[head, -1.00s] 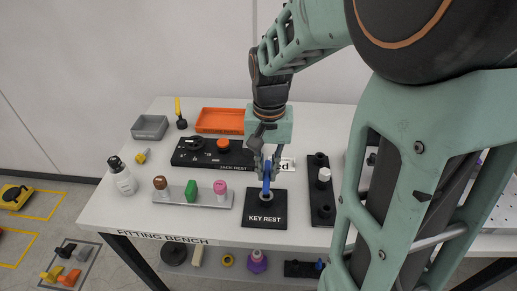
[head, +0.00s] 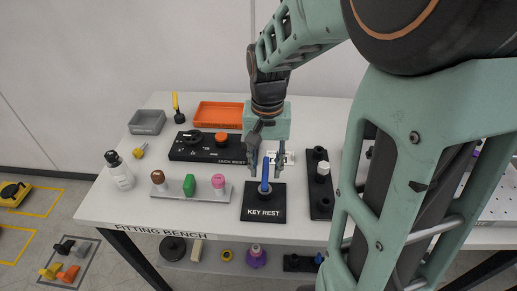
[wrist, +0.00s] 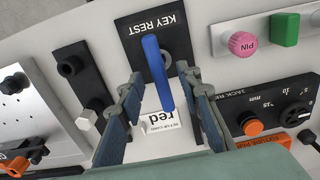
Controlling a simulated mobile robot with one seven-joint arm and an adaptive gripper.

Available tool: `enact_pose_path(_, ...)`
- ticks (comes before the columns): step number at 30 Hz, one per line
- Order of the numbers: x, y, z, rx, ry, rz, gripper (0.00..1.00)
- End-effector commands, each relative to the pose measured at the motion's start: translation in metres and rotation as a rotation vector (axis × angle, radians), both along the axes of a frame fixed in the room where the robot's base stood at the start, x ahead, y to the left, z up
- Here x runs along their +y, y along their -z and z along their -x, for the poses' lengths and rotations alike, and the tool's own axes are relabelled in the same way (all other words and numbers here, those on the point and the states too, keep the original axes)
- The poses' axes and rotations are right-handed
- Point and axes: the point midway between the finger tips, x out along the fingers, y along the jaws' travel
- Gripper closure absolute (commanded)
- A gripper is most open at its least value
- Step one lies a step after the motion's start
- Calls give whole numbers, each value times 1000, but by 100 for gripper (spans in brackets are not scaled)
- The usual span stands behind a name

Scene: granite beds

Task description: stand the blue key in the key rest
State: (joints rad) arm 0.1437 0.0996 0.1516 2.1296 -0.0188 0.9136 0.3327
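The blue key (head: 265,174) stands upright in the black key rest (head: 276,205) on the bench. In the wrist view the blue key (wrist: 154,62) rises from the key rest (wrist: 178,32), its lower end hidden in the socket. My gripper (head: 267,172) is open, with one finger on each side of the key's upper part. In the wrist view clear gaps show between my gripper's fingers (wrist: 159,76) and the key, so it does not hold it.
A black block with sockets and a white peg (head: 323,170) stands close right of the key rest. A grey rail with brown, green and pink pieces (head: 205,193) lies left. The jack rest panel (head: 200,153) and an orange tray (head: 218,114) are behind. A white bottle (head: 121,173) stands at the left edge.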

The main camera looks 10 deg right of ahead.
Motion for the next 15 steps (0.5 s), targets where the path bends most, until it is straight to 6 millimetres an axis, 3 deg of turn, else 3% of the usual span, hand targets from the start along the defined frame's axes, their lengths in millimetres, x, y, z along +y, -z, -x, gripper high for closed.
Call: enact_pose_path(15, 0, -45, 0, -1, 1, 0, 68)
